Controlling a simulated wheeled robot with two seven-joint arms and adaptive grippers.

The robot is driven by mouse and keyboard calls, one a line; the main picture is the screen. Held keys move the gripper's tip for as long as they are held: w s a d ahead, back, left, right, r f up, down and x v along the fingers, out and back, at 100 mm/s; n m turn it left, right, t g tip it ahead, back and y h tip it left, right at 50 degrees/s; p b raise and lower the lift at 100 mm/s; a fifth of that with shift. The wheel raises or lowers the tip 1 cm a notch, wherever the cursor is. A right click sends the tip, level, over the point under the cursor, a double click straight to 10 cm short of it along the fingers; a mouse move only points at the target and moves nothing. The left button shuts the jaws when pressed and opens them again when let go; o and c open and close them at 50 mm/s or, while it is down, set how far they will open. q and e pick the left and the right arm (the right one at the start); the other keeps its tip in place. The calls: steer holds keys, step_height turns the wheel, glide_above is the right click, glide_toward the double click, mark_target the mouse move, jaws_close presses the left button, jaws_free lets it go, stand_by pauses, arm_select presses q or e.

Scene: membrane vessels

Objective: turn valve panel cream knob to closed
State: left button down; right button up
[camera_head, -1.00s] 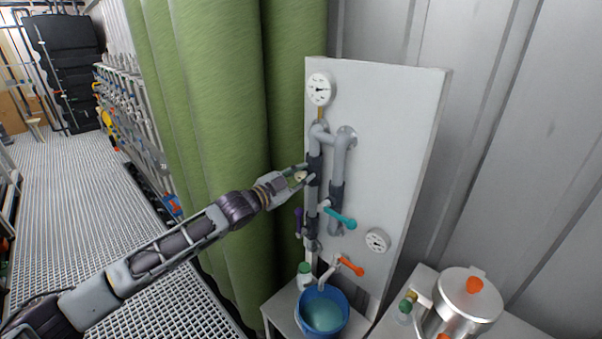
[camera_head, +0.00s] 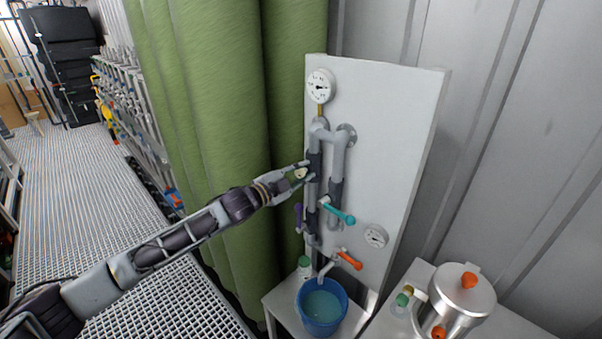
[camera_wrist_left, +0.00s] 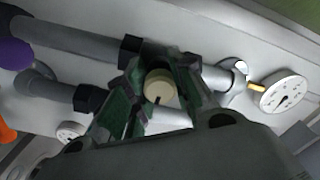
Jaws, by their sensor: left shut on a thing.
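The cream knob (camera_head: 301,173) sits on the grey pipe of the white valve panel (camera_head: 390,130). In the left wrist view the round cream knob (camera_wrist_left: 160,88) lies between the two fingers, with a dark mark on its face. My left gripper (camera_head: 303,174) reaches the panel's left pipe from the left and is shut on the cream knob; the left wrist view shows its fingers (camera_wrist_left: 160,95) on both sides. My right gripper is not in view.
The panel also bears a teal handle (camera_head: 340,212), a purple handle (camera_head: 298,218), an orange handle (camera_head: 350,260) and two gauges (camera_head: 321,86). A blue bucket (camera_head: 322,308) stands below. A steel vessel (camera_head: 462,297) is at right. Green curtains (camera_head: 215,110) hang behind my arm.

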arm_select(q)
steer(key=c, duration=1.3)
jaws_free()
steer(key=shift+f, duration=0.2)
steer(key=shift+o, duration=0.7)
steer(key=shift+r, duration=0.1)
steer(key=v, duration=1.2)
